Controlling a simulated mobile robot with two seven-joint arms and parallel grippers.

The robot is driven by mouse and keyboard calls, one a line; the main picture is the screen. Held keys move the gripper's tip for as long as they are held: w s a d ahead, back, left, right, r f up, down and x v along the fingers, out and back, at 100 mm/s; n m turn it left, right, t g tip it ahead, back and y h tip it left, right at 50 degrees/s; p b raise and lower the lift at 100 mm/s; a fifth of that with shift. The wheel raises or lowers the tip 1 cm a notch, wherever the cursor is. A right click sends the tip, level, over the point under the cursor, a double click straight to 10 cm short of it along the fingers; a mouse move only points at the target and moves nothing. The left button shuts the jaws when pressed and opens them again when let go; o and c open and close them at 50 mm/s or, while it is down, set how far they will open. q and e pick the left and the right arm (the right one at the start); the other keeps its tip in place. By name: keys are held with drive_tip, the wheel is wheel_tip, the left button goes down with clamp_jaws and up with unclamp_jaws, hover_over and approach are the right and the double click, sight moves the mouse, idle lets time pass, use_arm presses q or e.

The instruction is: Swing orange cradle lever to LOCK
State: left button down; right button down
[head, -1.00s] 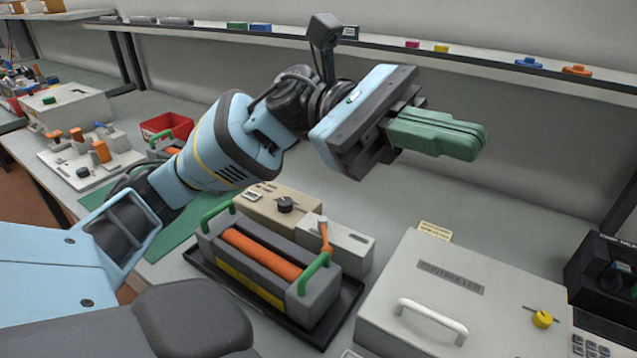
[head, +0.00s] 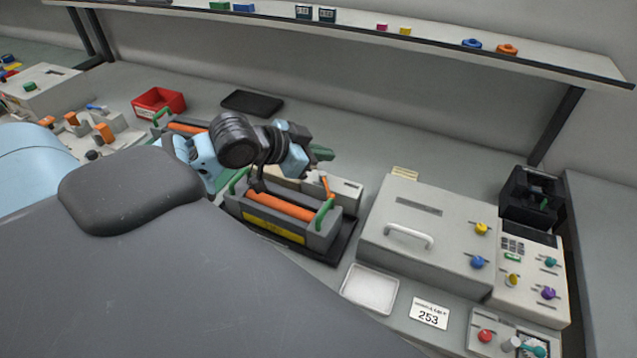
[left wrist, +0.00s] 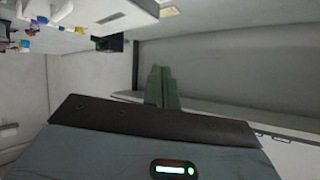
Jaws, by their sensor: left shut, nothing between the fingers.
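The orange cradle lever (head: 326,187) stands up at the right end of the pale box (head: 345,193) behind the grey cartridge (head: 262,218) with its orange roller. No LOCK mark is readable here. The cartridge sits on a black tray (head: 346,243) and has green handles at both ends. My left gripper (head: 322,154) is above and behind the pale box, apart from the lever, with its green fingers together and empty. The fingers also show in the left wrist view (left wrist: 162,88), pointing at a bare wall. My right gripper is in neither current view.
A white controller box (head: 425,225) with a raised handle stands right of the cradle. A white dish (head: 370,288) and a 253 card (head: 429,313) lie in front. A red bin (head: 158,103) and a black tray (head: 252,103) are behind left. A shelf (head: 450,40) runs along the wall.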

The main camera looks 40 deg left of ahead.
sight(331, 194)
use_arm(q)
drive_tip(key=shift+n+g, duration=0.6)
drive_tip(key=shift+g, duration=0.2)
drive_tip(key=f, duration=0.3)
drive_tip(key=w+d+f, duration=0.1)
drive_tip(key=f, duration=0.2)
drive_tip(key=w+d+f, duration=0.1)
drive_tip(key=f, duration=0.2)
drive_tip(key=shift+f+p, duration=0.3)
drive_tip(key=shift+f, duration=0.05)
drive_tip(key=shift+s+a+f, duration=0.1)
drive_tip(key=shift+s+f, duration=0.1)
drive_tip(key=shift+s, duration=0.05)
use_arm(e)
drive_tip(key=shift+w+r, duration=0.6)
drive_tip(key=shift+r, duration=0.1)
drive_tip(key=shift+d+f, duration=0.1)
